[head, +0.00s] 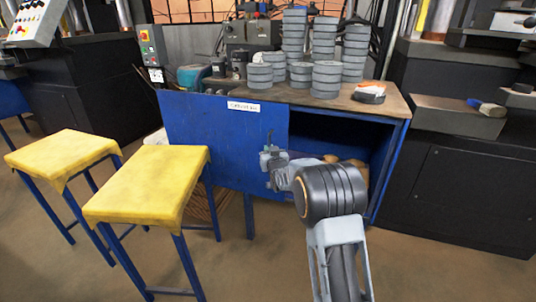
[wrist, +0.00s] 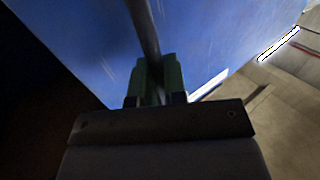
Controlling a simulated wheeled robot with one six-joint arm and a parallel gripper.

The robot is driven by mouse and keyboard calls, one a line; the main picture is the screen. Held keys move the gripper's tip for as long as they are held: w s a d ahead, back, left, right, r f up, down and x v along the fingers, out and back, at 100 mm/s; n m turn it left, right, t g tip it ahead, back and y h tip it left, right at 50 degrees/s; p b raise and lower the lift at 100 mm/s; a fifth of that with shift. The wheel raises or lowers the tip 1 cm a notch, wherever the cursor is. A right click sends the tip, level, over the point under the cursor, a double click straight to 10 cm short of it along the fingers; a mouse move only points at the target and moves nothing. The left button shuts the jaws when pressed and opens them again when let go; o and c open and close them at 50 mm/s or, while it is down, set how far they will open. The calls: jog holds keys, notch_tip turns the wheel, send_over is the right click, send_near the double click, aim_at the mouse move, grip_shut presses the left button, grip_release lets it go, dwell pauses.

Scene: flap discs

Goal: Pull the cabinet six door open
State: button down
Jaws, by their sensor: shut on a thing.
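The cabinet six door (head: 215,135) is a blue panel with a white label (head: 243,106) near its top. It covers the left part of the cabinet front, and the right part is an open, dark compartment (head: 325,133). My gripper (head: 269,153) is at the right part of the door, by its upright handle (head: 269,136). In the wrist view, the green fingers of my gripper (wrist: 158,82) are shut on the dark bar of the handle (wrist: 143,28), with the blue door (wrist: 85,45) behind. The fingertips' far sides are hidden.
Two yellow-topped stools (head: 150,182) (head: 62,150) stand left of and in front of the door. Stacks of grey discs (head: 326,78) stand on the cabinet top (head: 390,104). Brown objects (head: 352,165) lie inside the compartment. Dark machinery (head: 465,190) stands at right.

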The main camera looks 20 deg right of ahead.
jog(key=c, duration=1.2)
grip_release()
jog(key=s+p, duration=0.3)
jog(key=s, duration=1.1)
jog(key=s+a+r+g+p, duration=0.1)
jog(key=s+r+g+p, duration=0.25)
jog(key=r+p, duration=0.6)
jog(key=s+a+r+g+p, duration=0.1)
jog(key=s+r+g+p, duration=0.3)
jog(key=r+p, duration=0.55)
jog(key=s+a+r+g+p, duration=0.2)
jog(key=s+r+g+p, duration=0.5)
jog(key=s+r+p, duration=0.8)
jog(key=s+r, duration=0.1)
jog(key=s, duration=0.4)
jog(key=shift+a+r, duration=0.15)
jog(key=shift+a, duration=0.15)
